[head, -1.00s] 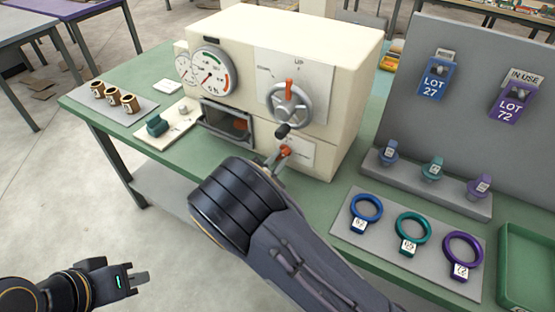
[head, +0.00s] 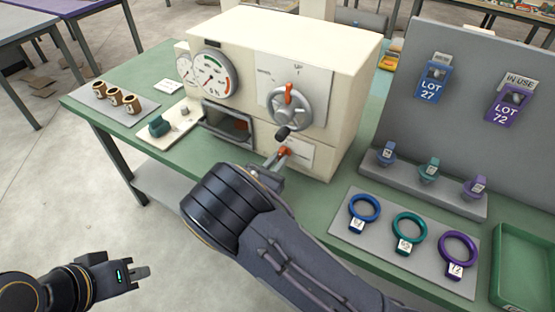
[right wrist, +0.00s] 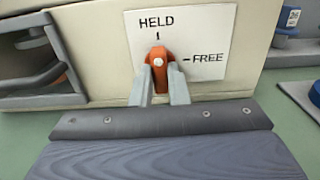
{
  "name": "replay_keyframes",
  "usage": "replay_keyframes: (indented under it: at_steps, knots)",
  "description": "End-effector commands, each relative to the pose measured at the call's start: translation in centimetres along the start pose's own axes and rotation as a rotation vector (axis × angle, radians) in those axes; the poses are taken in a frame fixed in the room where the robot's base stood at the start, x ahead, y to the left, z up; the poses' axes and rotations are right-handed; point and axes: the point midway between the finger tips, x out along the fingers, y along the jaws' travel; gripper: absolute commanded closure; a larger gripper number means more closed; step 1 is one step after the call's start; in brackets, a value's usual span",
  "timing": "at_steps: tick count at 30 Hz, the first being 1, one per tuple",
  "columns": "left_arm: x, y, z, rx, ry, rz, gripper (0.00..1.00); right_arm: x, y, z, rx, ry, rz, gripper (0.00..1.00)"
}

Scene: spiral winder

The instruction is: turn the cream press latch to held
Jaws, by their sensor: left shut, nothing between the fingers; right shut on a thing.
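The cream press (head: 330,60) stands on the green bench. Its orange latch (head: 284,151) is low on the front face. In the right wrist view, the latch (right wrist: 158,66) stands nearly upright below the HELD mark on the white label (right wrist: 205,40); FREE is to its right. My left gripper (head: 140,272) is shut and empty, over the floor at lower left.
A dark knob (head: 282,132) and a round dial with an orange pointer (head: 289,105) sit above the latch. Coloured rings (head: 409,230) lie on a grey mat at right. A grey tag board (head: 465,130) stands behind.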

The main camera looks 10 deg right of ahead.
Motion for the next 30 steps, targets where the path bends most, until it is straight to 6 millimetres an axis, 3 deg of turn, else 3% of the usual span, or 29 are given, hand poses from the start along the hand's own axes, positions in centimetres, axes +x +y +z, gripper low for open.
replay_keyframes:
  at_steps: [14,15,20,30]
  knots:
    - [-0.03,0.01,-0.01,0.000,0.000,0.000,1.00,-0.09,-0.02,-0.24,-0.018,0.005,0.001,1.00]
    - [-0.03,0.01,-0.01,0.000,0.000,0.000,1.00,-0.09,-0.02,-0.24,-0.018,0.005,0.001,0.84]
    - [-0.03,0.01,-0.02,0.000,0.000,0.000,1.00,-0.06,-0.02,-0.17,-0.017,0.004,0.001,0.64]
    - [0.08,-0.04,0.04,0.000,0.000,0.000,1.00,-0.48,0.04,-0.12,-0.014,0.002,0.001,0.64]
